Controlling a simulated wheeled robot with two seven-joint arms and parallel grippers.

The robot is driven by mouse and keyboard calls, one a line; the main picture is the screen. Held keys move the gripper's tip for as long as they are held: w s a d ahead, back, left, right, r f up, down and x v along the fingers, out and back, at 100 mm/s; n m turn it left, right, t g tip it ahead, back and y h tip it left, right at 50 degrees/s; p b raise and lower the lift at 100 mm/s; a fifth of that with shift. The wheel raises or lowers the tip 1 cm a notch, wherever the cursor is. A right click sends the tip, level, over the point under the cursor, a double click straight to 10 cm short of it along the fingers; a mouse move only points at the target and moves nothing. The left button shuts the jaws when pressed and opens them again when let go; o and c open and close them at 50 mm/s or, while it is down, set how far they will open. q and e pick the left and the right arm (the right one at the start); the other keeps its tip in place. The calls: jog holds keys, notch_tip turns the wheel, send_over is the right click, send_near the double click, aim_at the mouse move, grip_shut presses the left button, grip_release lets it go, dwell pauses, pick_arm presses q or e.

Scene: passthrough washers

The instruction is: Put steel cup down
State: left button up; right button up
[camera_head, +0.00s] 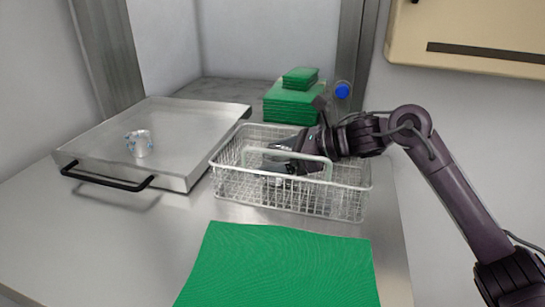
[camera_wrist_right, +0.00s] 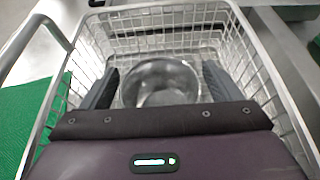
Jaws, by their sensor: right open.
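A round shiny steel cup (camera_wrist_right: 160,80) is inside the wire basket (camera_wrist_right: 165,15), seen from above in the right wrist view. My right gripper (camera_wrist_right: 158,88) is open, with one dark finger on each side of the cup; I cannot tell whether they touch it. In the head view the right gripper (camera_head: 280,160) reaches down into the wire basket (camera_head: 340,203) from the right. There the cup is mostly hidden by the gripper and the basket handle. My left gripper is out of view.
A second small shiny cup (camera_head: 139,145) stands on a steel box lid (camera_head: 190,125) with a black handle at the left. A green mat (camera_head: 285,265) lies in front of the basket. Green stacked pads (camera_head: 290,100) stand behind it. Bare steel table lies at front left.

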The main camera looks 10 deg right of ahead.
jog(key=b+v, duration=0.2)
jog(key=v, duration=0.8)
jog(key=shift+d+f+b, duration=0.15)
jog(key=shift+d+b, duration=0.05)
jog(key=shift+b, duration=0.15)
jog(key=shift+s+d+r, duration=0.3)
jog(key=shift+d+r, duration=0.1)
jog(key=shift+d, duration=0.1)
